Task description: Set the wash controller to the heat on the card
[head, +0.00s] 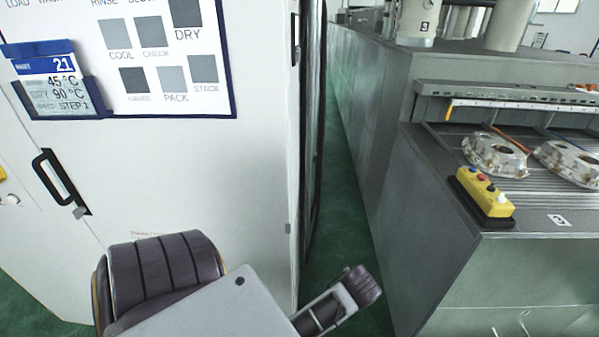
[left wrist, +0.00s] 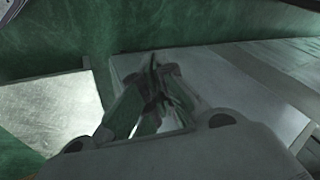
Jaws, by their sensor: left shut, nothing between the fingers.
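A card (head: 48,68) with a blue top band sits in a dark blue holder (head: 75,112) at the upper left of the head view. It reads 21, 45 °C, 90 °C and STEP 1; the small labels beside the temperatures are too blurred to read. I cannot identify the wash controller in either view. My left gripper (left wrist: 158,105) shows in the left wrist view, with its fingers together and empty. Parts of my arm cross the bottom of the head view. My right gripper is not in view.
A white cabinet (head: 200,170) with a black handle (head: 58,180) and a blue-framed board (head: 220,117) fills the left. A narrow green floor aisle (head: 342,190) separates it from a grey conveyor bench (head: 400,200). Castings (head: 492,155) and a yellow button box (head: 484,192) rest on the bench.

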